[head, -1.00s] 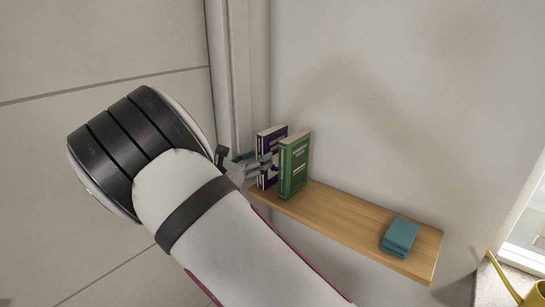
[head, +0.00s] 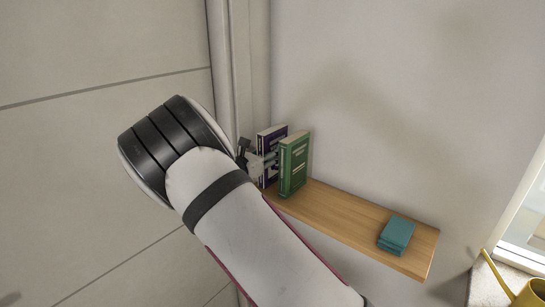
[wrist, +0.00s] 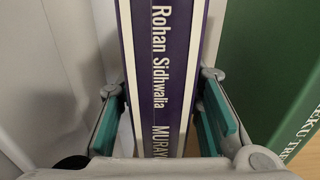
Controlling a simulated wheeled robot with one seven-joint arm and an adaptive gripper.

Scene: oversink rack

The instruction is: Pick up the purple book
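The purple book (head: 271,142) stands upright on the wooden shelf, left of a green book (head: 294,165). Its purple spine with white lettering fills the middle of the wrist view (wrist: 163,75). My gripper (wrist: 163,125) is open, with one teal-padded finger on each side of the spine. A gap shows between the left pad and the book; the right pad is close to the book, and I cannot tell if it touches. In the head view my gripper (head: 262,163) is at the books, partly hidden by them and my wrist.
The green book's cover also shows close to the right finger in the wrist view (wrist: 285,75). Teal books (head: 397,234) lie stacked at the right end of the shelf (head: 345,221). The shelf's middle is clear. A yellow watering can (head: 528,293) is at the lower right.

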